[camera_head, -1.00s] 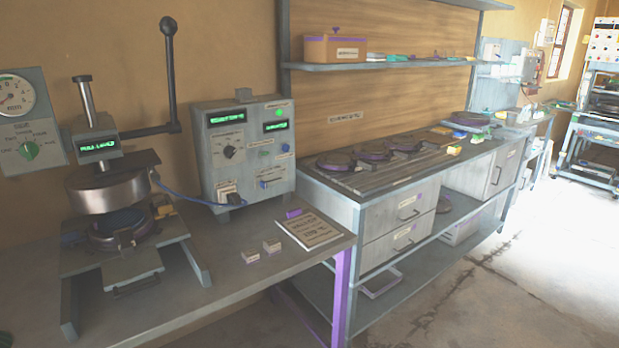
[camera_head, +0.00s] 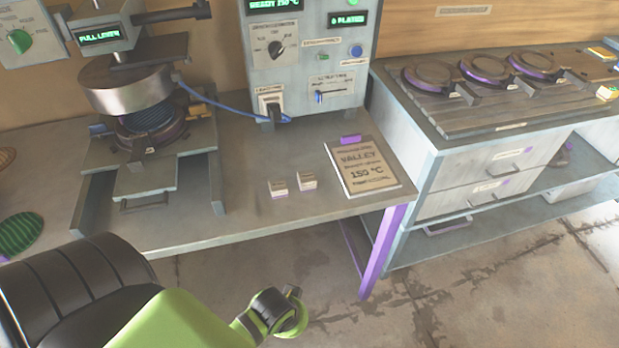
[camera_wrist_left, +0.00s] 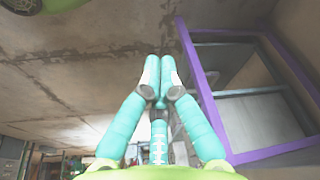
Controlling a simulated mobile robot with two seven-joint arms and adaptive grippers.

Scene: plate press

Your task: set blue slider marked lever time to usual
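The blue slider (camera_head: 319,97) is a small knob on a short horizontal track, low on the front of the grey control box (camera_head: 262,60). It stands at the left end of the track. The label above it is too small to read surely. My left gripper (camera_wrist_left: 160,70) shows in the left wrist view with its teal fingers together and nothing visible between them. It is away from the box, with floor and a purple-edged frame beyond it. In the head view only my green and black arm shows at the bottom left. My right gripper is in neither view.
The press (camera_head: 130,95) stands left of the box, with a blue cable (camera_head: 215,108) between them. A VALLEY 150 °C card (camera_head: 362,168) and two small blocks (camera_head: 292,184) lie on the grey table (camera_head: 235,215). The table front is clear. A hotplate counter (camera_head: 480,110) stands at right.

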